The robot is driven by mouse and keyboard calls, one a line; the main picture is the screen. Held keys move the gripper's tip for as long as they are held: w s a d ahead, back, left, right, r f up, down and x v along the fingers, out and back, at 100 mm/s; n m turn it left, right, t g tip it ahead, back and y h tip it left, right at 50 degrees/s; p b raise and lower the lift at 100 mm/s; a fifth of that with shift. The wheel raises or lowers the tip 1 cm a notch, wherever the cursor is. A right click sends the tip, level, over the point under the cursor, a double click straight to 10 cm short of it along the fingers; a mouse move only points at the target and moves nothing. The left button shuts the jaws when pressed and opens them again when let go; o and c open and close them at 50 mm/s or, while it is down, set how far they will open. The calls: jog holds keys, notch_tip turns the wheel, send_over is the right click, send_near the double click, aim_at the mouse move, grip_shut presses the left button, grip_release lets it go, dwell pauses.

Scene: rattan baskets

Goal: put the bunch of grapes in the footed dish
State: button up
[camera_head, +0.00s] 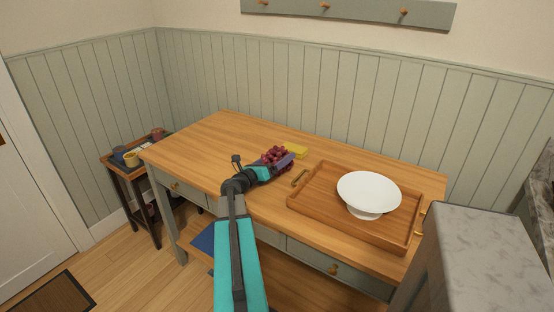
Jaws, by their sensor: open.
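The bunch of dark red grapes (275,155) lies on the wooden table, left of the tray. My gripper (279,163) is open at the grapes, with its fingers reaching over or beside them. Part of the bunch is hidden behind the gripper, and I cannot tell whether the fingers touch it. The white footed dish (369,189) stands upright on the wooden tray at the right of the table. Its bowl looks empty.
The wooden tray (319,213) has a raised rim around the dish. A yellow block (297,152) lies right behind the grapes, and a small brass-coloured item (300,178) lies between gripper and tray. The table's left part (205,140) is clear. A grey cabinet (470,250) stands front right.

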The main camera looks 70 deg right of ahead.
jog(key=shift+r, duration=0.15)
jog(key=b+v, duration=0.1)
jog(key=v, duration=1.1)
jog(key=shift+r, duration=0.1)
dwell(0.5)
